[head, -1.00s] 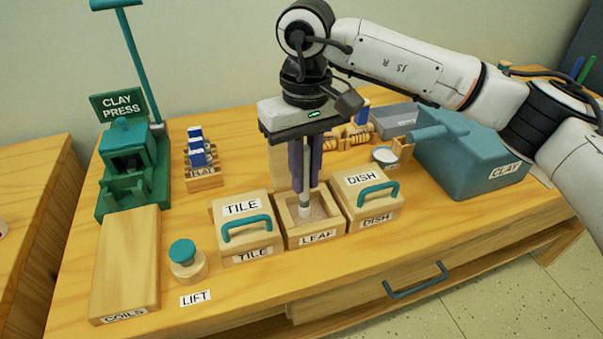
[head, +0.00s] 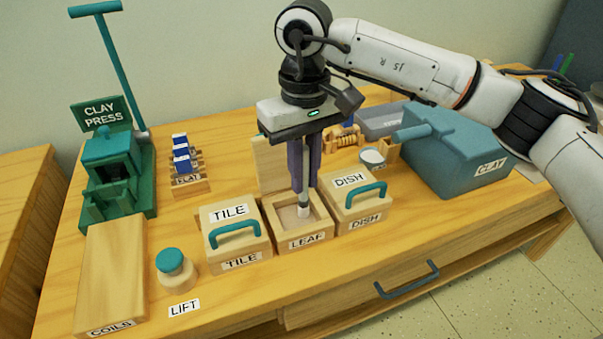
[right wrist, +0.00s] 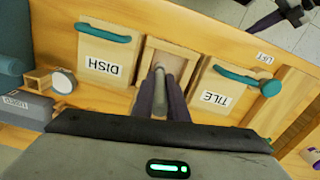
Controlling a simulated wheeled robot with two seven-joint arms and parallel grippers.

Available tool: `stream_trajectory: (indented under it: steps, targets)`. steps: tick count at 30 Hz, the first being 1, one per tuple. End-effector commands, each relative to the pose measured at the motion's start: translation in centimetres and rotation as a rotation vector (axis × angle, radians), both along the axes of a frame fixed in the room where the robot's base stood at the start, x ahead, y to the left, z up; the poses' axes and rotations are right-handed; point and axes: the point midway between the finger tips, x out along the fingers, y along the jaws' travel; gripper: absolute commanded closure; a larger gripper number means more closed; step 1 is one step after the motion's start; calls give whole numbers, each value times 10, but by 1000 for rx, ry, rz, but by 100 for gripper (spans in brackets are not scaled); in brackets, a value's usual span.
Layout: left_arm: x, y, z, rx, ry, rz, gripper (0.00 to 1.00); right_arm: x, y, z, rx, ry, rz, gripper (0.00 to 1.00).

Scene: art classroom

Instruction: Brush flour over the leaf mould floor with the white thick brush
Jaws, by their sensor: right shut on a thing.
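The leaf mould (head: 318,240) is an open wooden box labelled LEAF, between the TILE and DISH boxes. Its lid seems to stand upright behind it. My right gripper (head: 305,165) is above the mould, pointing down, shut on the white thick brush (head: 304,200). The brush is upright, its lower end inside the mould, near the floor; I cannot tell whether it touches. In the right wrist view the brush (right wrist: 159,82) reaches into the mould (right wrist: 168,57). A small white dish (head: 373,156), perhaps of flour, stands behind the DISH box.
The lidded TILE box (head: 235,236) and lidded DISH box (head: 352,203) stand close on either side. A green clay press (head: 112,165), COILS board (head: 111,275), LIFT knob (head: 175,268) and blue CLAY bin (head: 455,155) are farther out.

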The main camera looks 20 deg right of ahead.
Motion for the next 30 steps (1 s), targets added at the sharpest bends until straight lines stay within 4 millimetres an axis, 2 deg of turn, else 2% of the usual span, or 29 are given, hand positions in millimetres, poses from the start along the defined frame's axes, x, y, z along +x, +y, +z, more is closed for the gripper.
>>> stream_trajectory:
  steps: [30]
  targets:
    - [0,0,-2,0,1,0,100,0,20,-2,1,0,0,100]
